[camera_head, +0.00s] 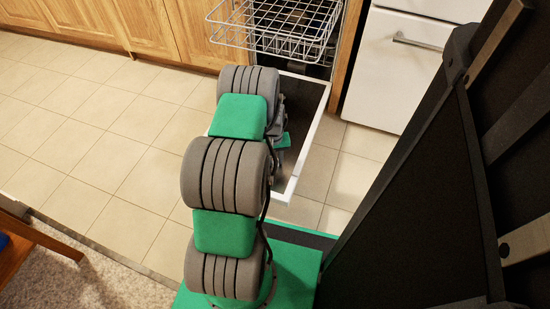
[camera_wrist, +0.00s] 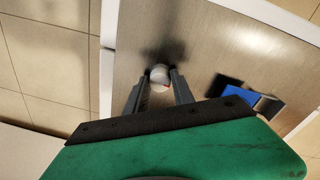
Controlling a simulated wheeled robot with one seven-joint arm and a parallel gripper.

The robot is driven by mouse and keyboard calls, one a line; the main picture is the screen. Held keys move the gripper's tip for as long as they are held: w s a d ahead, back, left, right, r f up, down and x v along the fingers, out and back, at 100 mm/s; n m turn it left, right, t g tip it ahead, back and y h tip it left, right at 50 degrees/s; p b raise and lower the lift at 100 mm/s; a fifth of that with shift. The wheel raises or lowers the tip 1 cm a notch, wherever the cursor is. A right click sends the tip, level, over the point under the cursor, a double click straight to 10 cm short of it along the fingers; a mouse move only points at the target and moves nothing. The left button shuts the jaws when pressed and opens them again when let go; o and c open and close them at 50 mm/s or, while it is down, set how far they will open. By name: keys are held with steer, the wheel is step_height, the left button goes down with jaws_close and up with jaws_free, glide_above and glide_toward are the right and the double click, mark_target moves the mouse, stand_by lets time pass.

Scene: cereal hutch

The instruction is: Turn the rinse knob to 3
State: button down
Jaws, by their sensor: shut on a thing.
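The rinse knob (camera_wrist: 159,73) is a small round whitish knob with a red mark near its lower right side. It stands on the metallic inner face of the open dishwasher door (camera_wrist: 215,45). In the wrist view my gripper (camera_wrist: 159,83) has one grey finger on each side of the knob and is shut on it. The number the knob points at is too small to read. In the head view the lowered door (camera_head: 312,120) shows beyond my arm, which hides the knob and most of the gripper.
A blue and dark compartment (camera_wrist: 240,95) lies right of the knob on the door. The wire rack (camera_head: 275,35) is pulled out above the door. Wooden cabinets (camera_head: 150,25) stand left and a white drawer unit (camera_head: 395,75) right. The tiled floor (camera_head: 110,140) at left is clear.

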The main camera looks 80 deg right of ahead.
mark_target(274, 161)
steer(key=m, duration=0.4)
steer(key=shift+m+p, duration=0.3)
steer(key=shift+p, duration=0.05)
stand_by(0.4)
steer(key=c, duration=1.1)
jaws_free()
steer(key=r+p, duration=0.1)
steer(key=r, duration=0.1)
steer(key=r+p, duration=0.1)
steer(key=r, duration=0.2)
steer(key=r+p, duration=0.1)
steer(key=r, duration=0.1)
steer(key=shift+w+d+r, duration=0.1)
steer(key=shift+w+r, duration=0.15)
steer(key=shift+r, duration=0.15)
